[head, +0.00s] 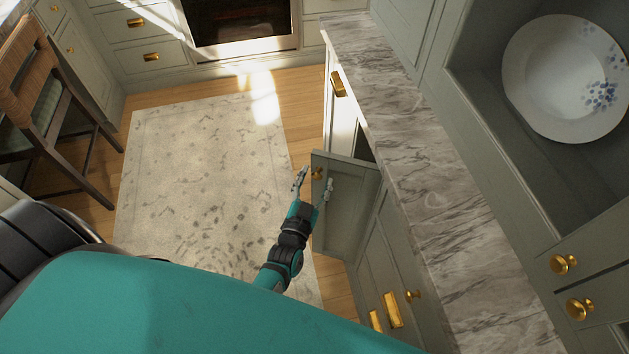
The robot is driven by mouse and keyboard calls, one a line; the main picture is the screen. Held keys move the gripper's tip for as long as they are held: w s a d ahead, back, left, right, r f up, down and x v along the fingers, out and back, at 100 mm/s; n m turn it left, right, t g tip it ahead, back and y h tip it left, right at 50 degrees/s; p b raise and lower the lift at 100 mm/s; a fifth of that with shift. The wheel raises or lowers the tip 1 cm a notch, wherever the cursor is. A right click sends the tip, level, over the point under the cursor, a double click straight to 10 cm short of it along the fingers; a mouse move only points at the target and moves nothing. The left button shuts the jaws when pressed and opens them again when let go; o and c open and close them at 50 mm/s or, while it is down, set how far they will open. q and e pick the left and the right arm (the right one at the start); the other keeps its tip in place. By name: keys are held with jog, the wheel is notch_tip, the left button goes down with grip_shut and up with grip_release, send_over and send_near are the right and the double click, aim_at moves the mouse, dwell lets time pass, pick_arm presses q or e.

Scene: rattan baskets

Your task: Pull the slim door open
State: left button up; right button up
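The slim door (345,210) is a narrow grey-green cabinet door under the marble counter. It stands open, swung out from the cabinet front, with a dark gap visible behind its top edge. A small brass knob (318,173) sits near its upper outer corner. My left gripper (315,177) is at that outer edge with its two fingers spread apart. One finger is left of the edge and the other shows over the door's face, with the knob in view between them. I cannot tell whether either finger touches the door. My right gripper is not in view.
The marble counter (415,150) runs along the right, above drawers with brass pulls (392,309). A plate (567,78) stands in an open cupboard. A wooden chair (50,110) is at the left. The rug (195,170) and nearby floor are clear.

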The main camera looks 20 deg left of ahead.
pick_arm(q)
jog(key=s+d, duration=0.1)
jog(key=s, duration=0.6)
jog(key=shift+s, duration=0.2)
jog(key=shift+c, duration=0.2)
